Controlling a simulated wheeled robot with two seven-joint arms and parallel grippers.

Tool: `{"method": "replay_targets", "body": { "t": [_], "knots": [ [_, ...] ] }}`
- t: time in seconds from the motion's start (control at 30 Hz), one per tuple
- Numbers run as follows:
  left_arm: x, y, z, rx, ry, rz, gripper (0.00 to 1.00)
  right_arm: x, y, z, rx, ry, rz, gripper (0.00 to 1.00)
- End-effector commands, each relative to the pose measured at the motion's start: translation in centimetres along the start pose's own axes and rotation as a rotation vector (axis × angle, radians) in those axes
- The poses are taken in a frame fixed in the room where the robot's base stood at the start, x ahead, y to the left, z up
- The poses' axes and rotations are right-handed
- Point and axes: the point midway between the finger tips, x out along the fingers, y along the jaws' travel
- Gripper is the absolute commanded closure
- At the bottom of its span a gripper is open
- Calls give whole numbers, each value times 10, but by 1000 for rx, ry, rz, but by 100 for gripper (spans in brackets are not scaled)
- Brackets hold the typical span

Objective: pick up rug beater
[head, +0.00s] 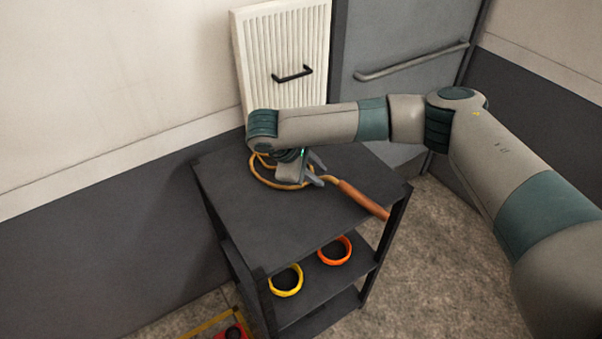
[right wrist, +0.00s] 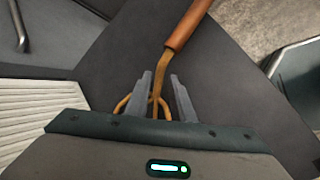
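The rug beater lies on the top of a dark shelf cart (head: 265,222). Its orange-brown handle (head: 362,199) points to the front right and reaches the cart's edge. Its tan looped head (head: 258,176) is partly hidden under my right gripper. My right gripper (head: 319,171) is low over the beater, near where the loops join the handle. In the right wrist view its two fingers (right wrist: 166,90) are apart, with the beater's thin neck between them and the handle (right wrist: 187,25) beyond. I see no closed contact. My left gripper is not in view.
A yellow ring (head: 286,280) and an orange ring (head: 335,250) lie on the cart's lower shelf. A white ribbed panel (head: 285,40) with a black handle stands behind the cart. A grey door with a bar handle (head: 410,62) is behind right. The cart top's front left is clear.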

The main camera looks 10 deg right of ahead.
Motion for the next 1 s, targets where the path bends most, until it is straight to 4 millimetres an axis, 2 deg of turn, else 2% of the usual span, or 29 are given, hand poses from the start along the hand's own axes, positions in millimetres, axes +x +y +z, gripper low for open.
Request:
{"method": "replay_targets", "body": {
  "t": [0.2,0.4,0.9,0.97,1.0],
  "knots": [
    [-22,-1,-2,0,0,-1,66,20,2,5,1,-3,-1,78],
    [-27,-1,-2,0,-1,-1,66,42,0,3,0,-1,0,78],
    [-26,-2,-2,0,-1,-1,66,44,0,2,0,0,0,78],
    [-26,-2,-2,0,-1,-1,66,44,0,2,0,0,0,90],
    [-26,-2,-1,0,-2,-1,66,44,0,2,0,0,0,100]
  ]
}}
